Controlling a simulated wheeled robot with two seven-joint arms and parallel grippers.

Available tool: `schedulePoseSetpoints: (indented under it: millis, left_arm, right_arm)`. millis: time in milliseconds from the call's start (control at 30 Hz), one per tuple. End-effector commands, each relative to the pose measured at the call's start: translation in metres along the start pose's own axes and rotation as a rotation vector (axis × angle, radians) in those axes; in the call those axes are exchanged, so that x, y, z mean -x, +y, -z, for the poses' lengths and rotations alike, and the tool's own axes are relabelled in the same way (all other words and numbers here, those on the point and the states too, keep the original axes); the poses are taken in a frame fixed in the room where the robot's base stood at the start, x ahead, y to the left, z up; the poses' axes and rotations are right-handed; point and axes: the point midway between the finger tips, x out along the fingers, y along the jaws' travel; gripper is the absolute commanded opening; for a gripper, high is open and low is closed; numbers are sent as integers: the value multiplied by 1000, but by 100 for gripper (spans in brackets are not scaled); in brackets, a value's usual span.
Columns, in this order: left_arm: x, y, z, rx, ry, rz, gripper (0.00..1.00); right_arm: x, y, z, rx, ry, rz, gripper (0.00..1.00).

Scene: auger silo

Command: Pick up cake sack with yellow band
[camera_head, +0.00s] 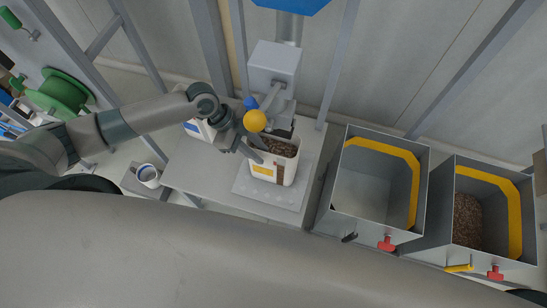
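The cake sack with the yellow band (265,171) is a white, open-topped sack filled with brown pieces. It stands upright on a light grey plate (243,187) on the table, under the auger spout. My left gripper (254,151) is at the sack's upper left rim, with its fingers pointing down to the right. A finger overlaps the rim in the view. I cannot tell whether the fingers touch the sack or how far apart they are. My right gripper is not in view.
A grey auger housing (275,62) with a yellow ball knob (255,121) hangs close above the sack. A white container with a blue mark (196,128) stands behind my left wrist. A mug (148,176) is at left. Two yellow-banded grey bins (345,215) (437,235) stand at right.

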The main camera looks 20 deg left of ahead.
Motion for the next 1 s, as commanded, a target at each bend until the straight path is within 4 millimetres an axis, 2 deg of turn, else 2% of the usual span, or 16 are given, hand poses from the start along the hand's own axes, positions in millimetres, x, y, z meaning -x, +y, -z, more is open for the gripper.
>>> schedulePoseSetpoints:
  millis: [133, 567, 1000]
  left_arm:
    - [-8, 0, 0, 0, -1, 0, 25]
    - [-12, 0, 0, 0, 0, 0, 25]
    - [-62, 0, 0, 1, 0, -1, 25]
  right_arm:
    - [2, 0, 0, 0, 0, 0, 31]
    - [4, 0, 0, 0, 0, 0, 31]
    - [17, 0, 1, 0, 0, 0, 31]
